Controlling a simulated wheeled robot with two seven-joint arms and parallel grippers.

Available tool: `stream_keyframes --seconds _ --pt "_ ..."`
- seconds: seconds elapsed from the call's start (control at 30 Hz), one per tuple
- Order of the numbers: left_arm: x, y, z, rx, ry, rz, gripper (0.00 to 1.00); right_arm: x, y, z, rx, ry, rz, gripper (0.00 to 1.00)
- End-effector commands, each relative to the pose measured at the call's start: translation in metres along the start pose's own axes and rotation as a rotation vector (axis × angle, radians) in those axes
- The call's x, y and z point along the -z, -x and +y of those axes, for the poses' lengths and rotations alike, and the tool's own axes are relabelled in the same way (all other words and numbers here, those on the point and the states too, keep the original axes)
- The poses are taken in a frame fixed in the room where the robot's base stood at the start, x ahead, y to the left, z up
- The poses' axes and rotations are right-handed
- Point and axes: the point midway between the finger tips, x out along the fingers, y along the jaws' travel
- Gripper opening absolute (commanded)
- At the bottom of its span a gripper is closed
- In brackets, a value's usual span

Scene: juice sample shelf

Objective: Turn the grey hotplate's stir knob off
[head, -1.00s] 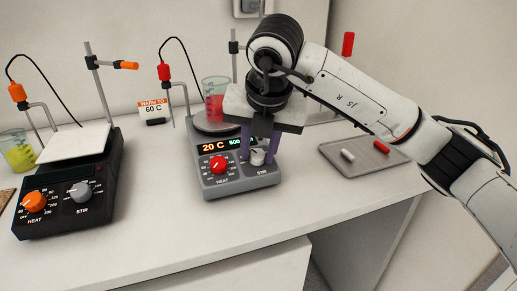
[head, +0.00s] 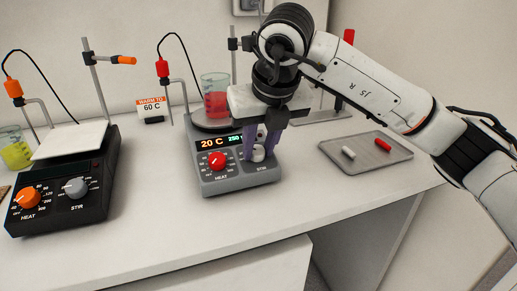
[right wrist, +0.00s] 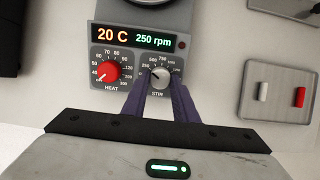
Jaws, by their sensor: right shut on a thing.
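The grey hotplate (head: 238,180) stands on the bench in the middle of the head view. Its stir knob (head: 258,153) is grey-white and sits right of the red heat knob (head: 217,160). My right gripper (head: 259,156) is shut on the stir knob, its purple fingers on either side. In the right wrist view the stir knob (right wrist: 159,74) shows between the fingertips, its white mark pointing to the upper left. The display (right wrist: 134,38) reads 20 C and 250 rpm. My left gripper is not in view.
A black hotplate (head: 62,195) with orange and grey knobs stands at the left. A beaker of red liquid (head: 215,103) stands on the grey hotplate. A grey tray (head: 368,160) holds a white and a red stir bar at the right. A "warm to 60 C" label (head: 152,106) stands behind.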

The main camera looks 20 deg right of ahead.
Motion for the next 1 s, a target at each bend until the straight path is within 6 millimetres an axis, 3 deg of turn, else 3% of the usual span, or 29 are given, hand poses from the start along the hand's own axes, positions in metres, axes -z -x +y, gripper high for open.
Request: stream_keyframes --seconds 0.5,1.0 --pt "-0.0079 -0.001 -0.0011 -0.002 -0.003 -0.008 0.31 -0.001 0.0003 -0.0026 -0.047 0.434 -0.001 0.04" --pt "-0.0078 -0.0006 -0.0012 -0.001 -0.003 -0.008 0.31 -0.0013 0.0007 -0.0028 -0.066 0.601 -0.001 0.04"
